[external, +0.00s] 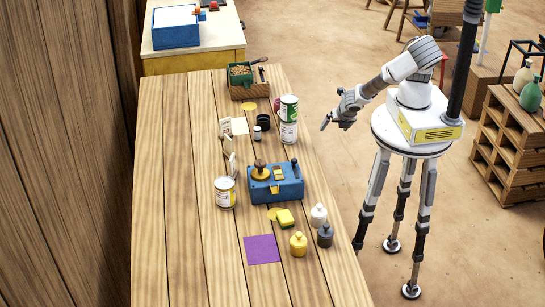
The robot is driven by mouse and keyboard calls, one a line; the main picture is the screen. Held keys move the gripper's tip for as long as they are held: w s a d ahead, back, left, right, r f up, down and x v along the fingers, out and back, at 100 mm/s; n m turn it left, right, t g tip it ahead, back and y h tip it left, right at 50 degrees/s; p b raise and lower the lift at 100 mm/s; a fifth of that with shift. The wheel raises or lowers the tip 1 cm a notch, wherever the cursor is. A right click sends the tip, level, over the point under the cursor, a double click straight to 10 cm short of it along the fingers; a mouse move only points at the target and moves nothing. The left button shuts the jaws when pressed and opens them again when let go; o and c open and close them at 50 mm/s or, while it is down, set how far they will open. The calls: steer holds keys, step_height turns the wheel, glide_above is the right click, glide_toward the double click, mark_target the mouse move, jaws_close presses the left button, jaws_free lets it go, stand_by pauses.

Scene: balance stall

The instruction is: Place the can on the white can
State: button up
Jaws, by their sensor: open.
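A green and white can (289,108) appears to rest upright on top of a white can (288,133) near the table's right edge. The lower can's top is hidden by the upper one. Another can, white with a yellow band (225,193), stands upright farther forward and to the left, beside the blue scale. My gripper (335,121) is open and empty, to the right of the two stacked cans and apart from them, out past the table's right edge.
A blue scale (284,187) stands mid-table. Yellow (298,244), white (318,215) and dark (325,235) bottles stand near the front right. A purple mat (262,249) lies bare. A green bin (240,75) is at the back. The table's left side is clear.

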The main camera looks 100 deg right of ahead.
steer(key=s+a+r+m+g+y, duration=0.1)
steer(key=s+a+r+m+y, duration=0.1)
steer(key=a+r+m+y, duration=0.8)
steer(key=s+d+r+m+t+h, duration=0.1)
steer(key=s+d+r+m+t, duration=0.1)
steer(key=r, duration=0.8)
steer(key=s+d+r+m+t+h, duration=0.2)
steer(key=d+r+m, duration=0.3)
steer(key=r, duration=0.5)
steer(key=shift+s+d+r+t, duration=0.25)
steer(key=shift+s+d+t, duration=0.35)
steer(key=shift+t, duration=0.2)
